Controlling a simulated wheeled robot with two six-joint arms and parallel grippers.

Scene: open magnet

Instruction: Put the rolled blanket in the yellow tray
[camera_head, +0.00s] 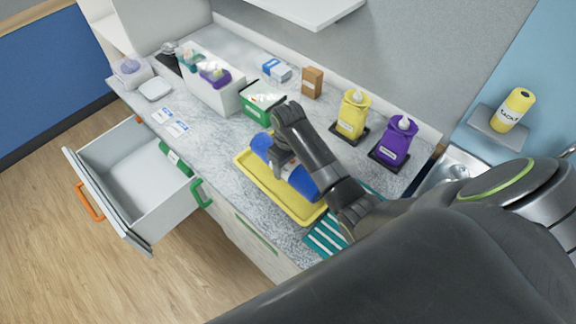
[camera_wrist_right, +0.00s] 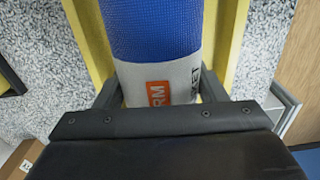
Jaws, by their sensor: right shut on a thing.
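The rolled blanket (camera_head: 302,182) is a blue roll. In the right wrist view, the blanket (camera_wrist_right: 152,30) has a pale band with an orange patch and dark lettering. My right gripper (camera_head: 278,168) is shut on it around the band; its two fingers (camera_wrist_right: 158,92) stand on either side of the roll. The yellow tray (camera_head: 262,192) lies on the counter under the blanket, and its yellow edges (camera_wrist_right: 232,40) show on both sides of the roll. I cannot tell whether the blanket touches the tray floor. My arm hides part of both. My left gripper is not in view.
A green box (camera_head: 262,106) stands just behind the tray. Yellow (camera_head: 352,112) and purple (camera_head: 397,145) dispensers stand behind my right arm. A teal striped cloth (camera_head: 325,238) lies at the tray's right end. An open drawer (camera_head: 140,190) juts out at left. The counter left of the tray has free room.

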